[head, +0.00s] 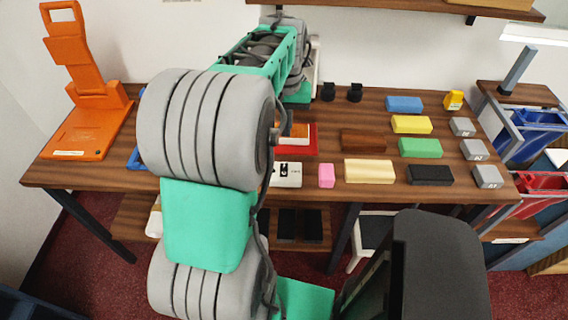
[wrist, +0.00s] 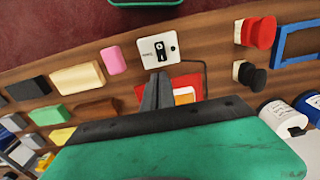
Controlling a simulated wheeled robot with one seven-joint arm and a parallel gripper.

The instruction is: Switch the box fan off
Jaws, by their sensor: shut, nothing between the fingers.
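A white switch box (head: 287,175) with a black switch lies near the front edge of the wooden counter. The same white box shows in the wrist view (wrist: 149,60), its black switch in the middle of its face. My gripper (wrist: 158,78) is shut and empty, its fingertips by the lower edge of that box; I cannot tell whether they touch it. In the head view my arm hides the gripper. I cannot make out the box fan itself; a pale upright shape is mostly hidden behind my arm. The switch's setting is too small to read.
A red tray (head: 311,149) lies just behind the switch box. A pink block (head: 326,176), a cream block (head: 369,171) and several coloured blocks lie to the right. An orange stand (head: 88,125) is at the left end.

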